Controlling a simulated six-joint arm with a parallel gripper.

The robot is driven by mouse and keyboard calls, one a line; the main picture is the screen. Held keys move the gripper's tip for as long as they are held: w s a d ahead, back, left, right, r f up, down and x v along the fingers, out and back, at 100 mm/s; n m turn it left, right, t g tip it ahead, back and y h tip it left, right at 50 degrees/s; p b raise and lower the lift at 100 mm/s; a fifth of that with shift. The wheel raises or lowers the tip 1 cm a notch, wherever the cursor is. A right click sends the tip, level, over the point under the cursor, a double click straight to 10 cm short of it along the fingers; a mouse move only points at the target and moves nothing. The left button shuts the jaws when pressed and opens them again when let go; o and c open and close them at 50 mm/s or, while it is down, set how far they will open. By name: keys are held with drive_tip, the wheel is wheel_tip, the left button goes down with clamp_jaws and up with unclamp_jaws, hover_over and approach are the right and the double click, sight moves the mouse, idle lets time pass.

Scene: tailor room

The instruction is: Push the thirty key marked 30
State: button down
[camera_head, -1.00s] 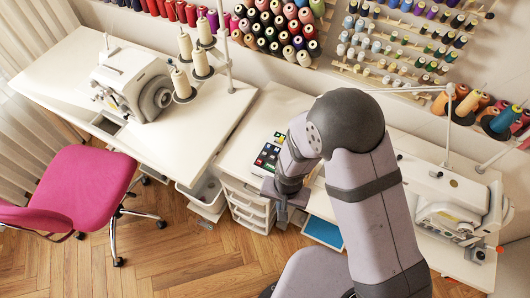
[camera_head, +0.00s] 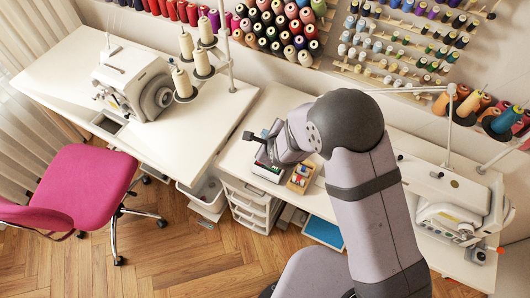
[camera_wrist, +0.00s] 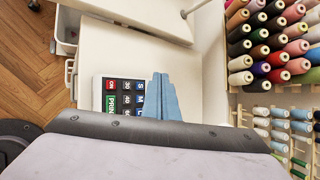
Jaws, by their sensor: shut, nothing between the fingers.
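The keypad (camera_wrist: 98,96) shows in the wrist view, with a pale edge, dark keys, a red key and a green key marked PRINT. The thirty key (camera_wrist: 126,86) is a dark key in the upper row, between the red key and the key marked S. The lower keys are hidden behind my own dark wrist part. In the head view my arm covers most of the keypad (camera_head: 267,172). My gripper (camera_head: 248,136) is shut and empty, and its dark tip points left above the table. I cannot tell its height over the keypad.
A wooden tray (camera_head: 300,179) with small coloured things stands right of the keypad in the head view. Sewing machines (camera_head: 133,78) stand on both sides. White tabletop (camera_head: 240,160) is clear left of the keypad.

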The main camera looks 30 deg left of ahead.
drive_tip(key=shift+m, duration=0.6)
drive_tip(key=shift+f, duration=0.1)
drive_tip(key=shift+f+b, duration=2.1)
drive_tip(key=shift+f, duration=1.5)
drive_tip(key=shift+f+b, duration=0.75)
drive_tip(key=shift+b, duration=0.05)
drive_tip(key=shift+f, duration=0.2)
drive_tip(key=shift+f+b, duration=0.25)
drive_tip(key=shift+b, duration=0.35)
